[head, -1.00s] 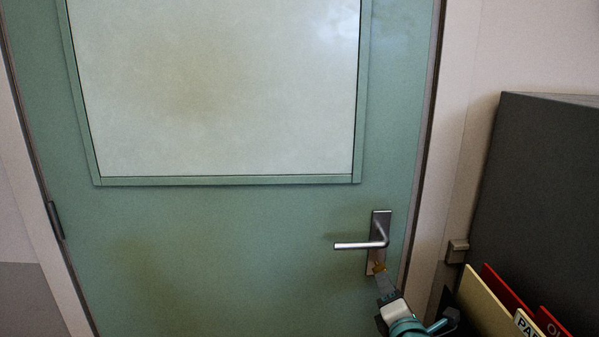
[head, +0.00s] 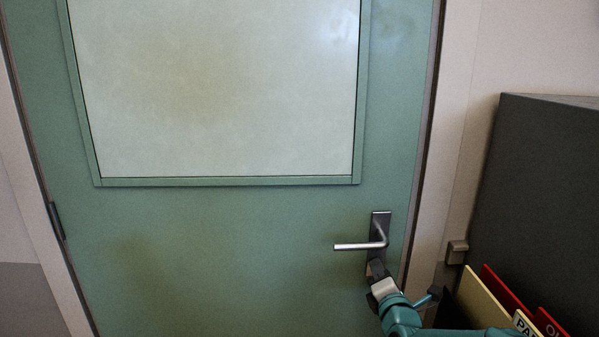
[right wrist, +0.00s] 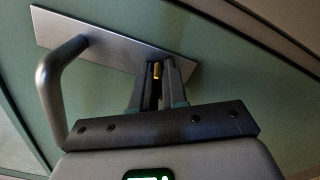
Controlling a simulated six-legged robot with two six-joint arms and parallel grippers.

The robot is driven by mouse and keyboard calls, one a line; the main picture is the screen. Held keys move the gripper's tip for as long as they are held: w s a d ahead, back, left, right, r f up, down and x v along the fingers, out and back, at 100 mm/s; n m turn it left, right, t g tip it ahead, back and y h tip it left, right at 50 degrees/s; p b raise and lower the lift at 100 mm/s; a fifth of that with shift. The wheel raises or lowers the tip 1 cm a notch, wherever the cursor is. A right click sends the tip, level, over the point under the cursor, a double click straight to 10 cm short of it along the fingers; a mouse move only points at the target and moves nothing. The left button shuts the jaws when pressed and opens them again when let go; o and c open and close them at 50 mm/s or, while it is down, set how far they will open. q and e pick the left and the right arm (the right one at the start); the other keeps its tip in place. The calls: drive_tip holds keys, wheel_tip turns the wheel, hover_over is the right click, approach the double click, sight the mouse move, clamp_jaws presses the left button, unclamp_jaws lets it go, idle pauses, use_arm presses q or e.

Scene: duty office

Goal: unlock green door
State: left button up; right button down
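The green door (head: 230,250) fills most of the head view and stands closed in its frame. Its silver lever handle (head: 360,245) is level, on a metal plate (head: 381,220) near the door's right edge. My right gripper (head: 374,268) is at the lower end of this plate, below the lever. In the right wrist view its two dark fingers (right wrist: 157,80) are close together on a small brass piece, seemingly the key (right wrist: 157,70), against the plate (right wrist: 110,48). The fingers hide the keyhole, so I cannot tell how deep the key sits. My left gripper is out of view.
A dark grey cabinet (head: 545,190) stands right of the door. Red and cream folders (head: 480,300) stand in front of it, close to my right arm. A small metal block (head: 457,252) is on the wall beside the frame. The lever (right wrist: 50,90) curves close beside my right gripper.

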drive_tip(key=n, duration=0.3)
drive_tip(key=shift+n, duration=0.4)
drive_tip(key=shift+r+n, duration=0.15)
drive_tip(key=shift+n, duration=0.55)
drive_tip(key=shift+p, duration=0.75)
drive_tip(key=shift+n+p, duration=0.4)
drive_tip(key=shift+n, duration=0.1)
drive_tip(key=c, duration=1.2)
unclamp_jaws()
drive_tip(key=shift+s, duration=0.1)
